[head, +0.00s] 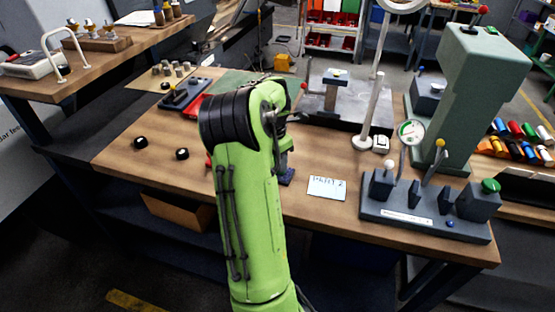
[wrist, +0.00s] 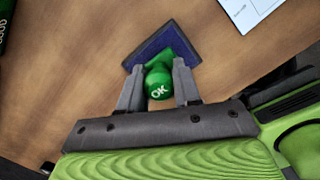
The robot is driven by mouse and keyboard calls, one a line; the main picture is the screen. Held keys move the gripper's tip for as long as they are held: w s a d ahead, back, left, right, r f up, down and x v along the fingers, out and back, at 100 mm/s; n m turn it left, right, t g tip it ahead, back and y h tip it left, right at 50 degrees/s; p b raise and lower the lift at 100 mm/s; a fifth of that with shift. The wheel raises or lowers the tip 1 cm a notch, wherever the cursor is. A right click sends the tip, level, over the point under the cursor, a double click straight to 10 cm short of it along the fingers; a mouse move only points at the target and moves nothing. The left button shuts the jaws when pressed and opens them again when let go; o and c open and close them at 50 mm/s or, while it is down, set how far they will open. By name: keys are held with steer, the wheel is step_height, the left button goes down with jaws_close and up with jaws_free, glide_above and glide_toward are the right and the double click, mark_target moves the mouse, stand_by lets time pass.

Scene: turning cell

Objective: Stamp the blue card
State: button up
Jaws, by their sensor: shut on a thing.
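My gripper (wrist: 158,78) is shut on the green stamp (wrist: 158,82), whose rounded top reads "OK". The stamp's lower end is over a dark blue pad (wrist: 182,46) with a grey rim; whether it touches the pad is hard to tell. The pad also shows in the head view (head: 287,176), just right of my arm, which hides most of the gripper and the stamp. A pale bluish-white card (head: 326,188) with handwriting lies flat on the bench to the right of the pad. Its corner shows at the top right of the wrist view (wrist: 247,10).
A grey fixture (head: 425,212) with knobs and a dial stands right of the card. Behind are a metal plate stand (head: 345,110) and a tall green machine (head: 470,90). Two black knobs (head: 182,154) lie left on the wooden bench (head: 130,165). Bare wood surrounds the card.

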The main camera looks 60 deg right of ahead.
steer(key=shift+r+p, duration=2.95)
steer(key=shift+r, duration=0.65)
steer(key=shift+f, duration=0.1)
steer(key=shift+s, duration=0.1)
